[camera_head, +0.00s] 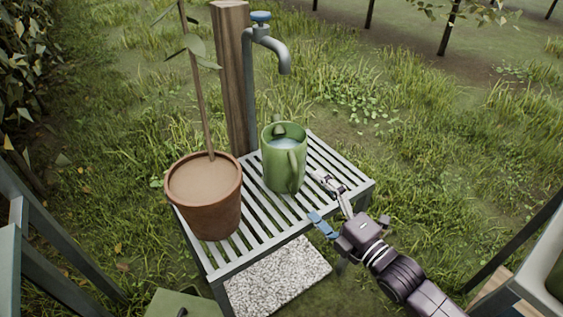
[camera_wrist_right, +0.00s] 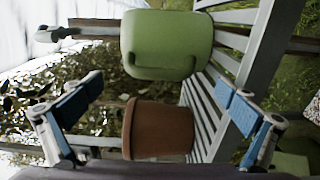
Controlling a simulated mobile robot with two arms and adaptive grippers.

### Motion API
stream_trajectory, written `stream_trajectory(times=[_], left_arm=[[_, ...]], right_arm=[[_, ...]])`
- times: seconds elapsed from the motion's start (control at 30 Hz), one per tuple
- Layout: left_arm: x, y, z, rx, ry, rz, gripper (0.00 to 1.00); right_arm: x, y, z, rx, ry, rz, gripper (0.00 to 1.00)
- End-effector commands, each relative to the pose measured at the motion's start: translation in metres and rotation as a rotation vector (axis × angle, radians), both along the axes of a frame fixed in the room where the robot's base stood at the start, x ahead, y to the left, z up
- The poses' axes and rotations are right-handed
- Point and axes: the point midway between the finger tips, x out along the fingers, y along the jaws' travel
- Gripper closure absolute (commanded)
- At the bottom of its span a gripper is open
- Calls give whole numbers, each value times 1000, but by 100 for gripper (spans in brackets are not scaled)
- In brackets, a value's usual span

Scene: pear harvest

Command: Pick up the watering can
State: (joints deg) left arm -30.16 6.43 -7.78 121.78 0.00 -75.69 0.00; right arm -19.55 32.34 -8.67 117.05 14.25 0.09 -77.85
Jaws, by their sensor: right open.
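A green watering can (camera_head: 278,168) stands upright on a grey slatted stand (camera_head: 318,153), with water visible inside it and its handle on the side facing my right gripper. My right gripper (camera_head: 322,202) is open and empty just to the lower right of the can, apart from it, over the stand's front right edge. In the right wrist view the can (camera_wrist_right: 166,45) shows ahead between and beyond the open fingers (camera_wrist_right: 158,95). My left gripper is not in view.
A terracotta pot (camera_head: 205,205) with a thin sapling stands left of the can. A wooden post (camera_head: 234,80) and a tap (camera_head: 285,60) rise behind it. A pale gravel slab (camera_head: 277,280) lies below the stand. Grass surrounds it.

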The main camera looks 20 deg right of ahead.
Motion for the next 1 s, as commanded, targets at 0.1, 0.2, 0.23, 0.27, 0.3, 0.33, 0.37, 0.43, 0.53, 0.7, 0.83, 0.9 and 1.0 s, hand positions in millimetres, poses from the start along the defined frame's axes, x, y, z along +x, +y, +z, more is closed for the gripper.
stream_trajectory(times=[0.1,0.2,0.23,0.27,0.3,0.33,0.37,0.43,0.53,0.7,0.83,0.9,1.0], left_arm=[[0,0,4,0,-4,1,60],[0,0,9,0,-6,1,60],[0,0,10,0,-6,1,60],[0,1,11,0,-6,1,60],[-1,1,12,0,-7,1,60],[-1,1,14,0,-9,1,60],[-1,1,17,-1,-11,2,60],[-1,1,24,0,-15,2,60],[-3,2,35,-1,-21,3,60],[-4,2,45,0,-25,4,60],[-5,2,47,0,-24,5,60],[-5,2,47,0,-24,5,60],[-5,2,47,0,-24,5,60]], right_arm=[[11,4,1,3,-3,-1,0],[19,7,0,4,0,-1,0],[21,8,0,3,0,-1,0],[23,9,0,3,0,-1,0],[25,9,0,3,-1,-1,0],[28,10,0,3,-1,-1,0],[31,11,-1,4,0,-1,0],[40,15,-2,4,-1,-1,0],[53,19,-2,4,-2,-1,0],[67,25,-2,3,1,0,0],[70,26,-2,3,2,1,0],[69,26,-2,3,2,1,0],[69,26,-2,3,2,1,1]])
